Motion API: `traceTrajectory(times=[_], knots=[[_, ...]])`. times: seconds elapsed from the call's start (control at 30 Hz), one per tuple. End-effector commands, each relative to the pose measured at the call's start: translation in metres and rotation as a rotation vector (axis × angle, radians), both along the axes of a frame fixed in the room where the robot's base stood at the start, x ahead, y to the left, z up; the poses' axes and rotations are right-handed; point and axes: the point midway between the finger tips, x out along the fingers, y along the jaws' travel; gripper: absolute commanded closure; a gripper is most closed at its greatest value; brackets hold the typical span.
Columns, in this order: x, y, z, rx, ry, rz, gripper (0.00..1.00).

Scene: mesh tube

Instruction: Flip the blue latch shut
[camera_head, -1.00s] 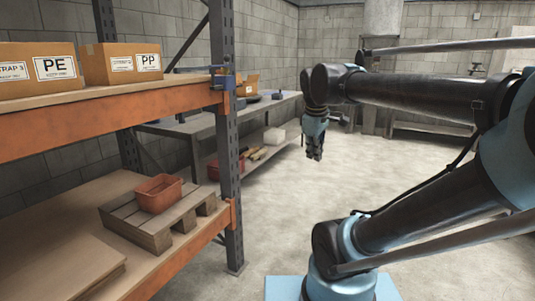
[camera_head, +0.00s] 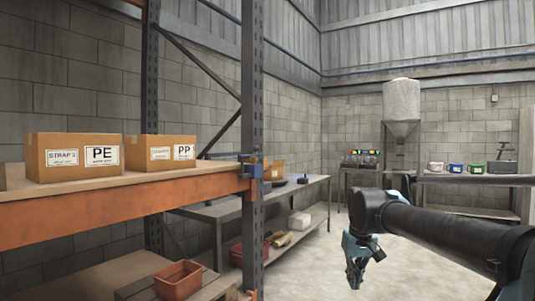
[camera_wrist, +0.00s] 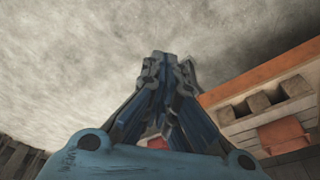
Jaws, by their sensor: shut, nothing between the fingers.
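A small blue latch (camera_head: 252,166) sits on the grey rack upright, at the height of the upper orange beam, in the head view. It is too small to tell its position clearly. My gripper (camera_head: 355,280) hangs fingers down to the right of the upright, apart from the latch and lower than it. In the wrist view my gripper (camera_wrist: 160,58) has its fingers together, with nothing between them. The latch does not show in the wrist view.
The upper shelf beam (camera_head: 130,208) carries cardboard boxes (camera_head: 75,157). A red bin (camera_head: 178,280) stands on the lower shelf. A grey workbench (camera_head: 285,195) stands behind the upright. Bare floor (camera_head: 410,270) lies around my gripper.

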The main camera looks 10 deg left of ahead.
Motion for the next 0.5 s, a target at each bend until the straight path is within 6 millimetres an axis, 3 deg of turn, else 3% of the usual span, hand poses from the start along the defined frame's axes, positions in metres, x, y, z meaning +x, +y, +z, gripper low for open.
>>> traceTrajectory(times=[0.03,0.1,0.5], knots=[[0.016,0.005,0.026,0.002,-0.002,0.032,1.0],[0.035,0.013,0.059,0.004,-0.004,0.076,1.0],[0.136,0.067,0.232,0.019,-0.02,0.328,1.0]])
